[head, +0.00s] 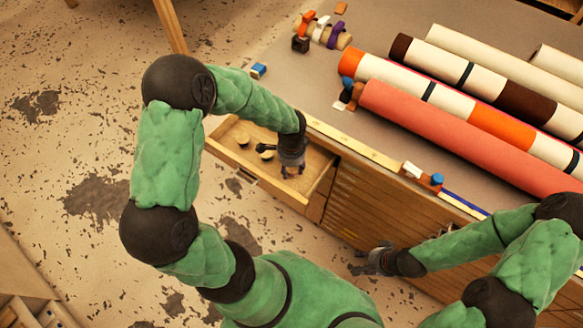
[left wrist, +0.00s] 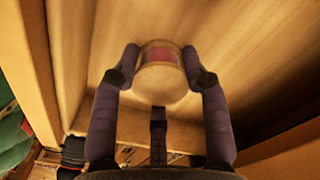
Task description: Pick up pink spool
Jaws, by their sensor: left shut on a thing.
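The pink spool (left wrist: 162,57) shows in the left wrist view as a wooden spool with a pink-red band. My left gripper (left wrist: 163,68) is shut on it, with a finger on each side. In the head view my left gripper (head: 291,170) points down into the open drawer (head: 312,194), and the spool is mostly hidden there. I cannot tell whether the spool touches the drawer floor. My right gripper (head: 376,259) is low in front of the cabinet, away from the drawer, and its finger opening is unclear.
Two other spools, one at the left (head: 243,140) and one nearer my gripper (head: 266,153), stand in the drawer. The drawer walls surround my left gripper. Several long rolls, including a coral one (head: 450,130), lie on the tabletop (head: 320,85). A blue item (head: 259,70) lies near its edge.

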